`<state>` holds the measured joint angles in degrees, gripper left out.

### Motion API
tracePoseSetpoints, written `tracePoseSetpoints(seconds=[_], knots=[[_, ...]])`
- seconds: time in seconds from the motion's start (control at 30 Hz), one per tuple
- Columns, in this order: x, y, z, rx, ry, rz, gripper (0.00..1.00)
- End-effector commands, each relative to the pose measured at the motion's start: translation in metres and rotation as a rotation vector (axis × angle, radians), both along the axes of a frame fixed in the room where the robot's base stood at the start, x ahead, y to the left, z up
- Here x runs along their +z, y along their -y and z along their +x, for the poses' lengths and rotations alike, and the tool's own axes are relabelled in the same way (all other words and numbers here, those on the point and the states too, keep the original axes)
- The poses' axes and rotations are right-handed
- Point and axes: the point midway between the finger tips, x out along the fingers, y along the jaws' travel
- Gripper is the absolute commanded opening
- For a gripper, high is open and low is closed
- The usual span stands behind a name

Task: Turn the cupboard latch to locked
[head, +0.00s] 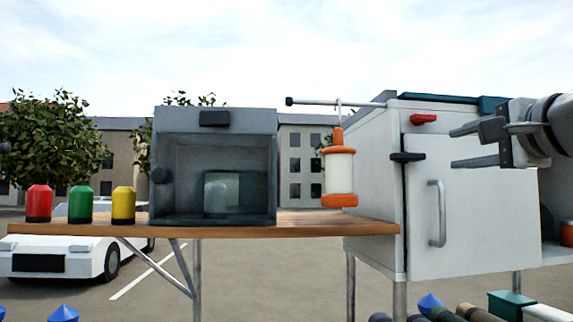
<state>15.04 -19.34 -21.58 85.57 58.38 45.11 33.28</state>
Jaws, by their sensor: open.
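The white cupboard (375,190) stands right of centre, its door (470,215) looking closed, with a vertical grey handle (437,213). A dark, roughly horizontal latch-like bar (407,157) sits at the door's left edge, across the dark seam. A small red piece (423,118) sits above it near the door's top; I cannot tell which of the two is the latch. My gripper (452,148) comes in from the right, its two dark fingers pointing left, apart and empty. It appears in front of the door's upper part, right of the dark bar and red piece. Its distance from the door is unclear.
A wooden shelf (305,228) left of the cupboard bears red (39,204), green (80,204) and yellow (123,205) canisters and a grey box (214,150). An orange-and-white lantern (339,170) hangs from a rod (335,102). Several objects line the bottom right.

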Motion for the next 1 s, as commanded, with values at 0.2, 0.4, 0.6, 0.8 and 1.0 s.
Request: tracePoseSetpoints(seconds=[0.2,0.4,0.6,0.8,1.0], knots=[[-0.001,0.001,-0.045,-0.001,0.001,-0.001,0.47],[-0.001,0.002,-0.064,0.0,-0.001,0.001,0.47],[0.0,0.002,-0.067,0.0,-0.001,0.0,0.47],[0.0,0.002,-0.067,0.0,-0.001,0.0,0.47],[-0.002,0.001,-0.066,0.002,-0.005,-0.002,0.47]])
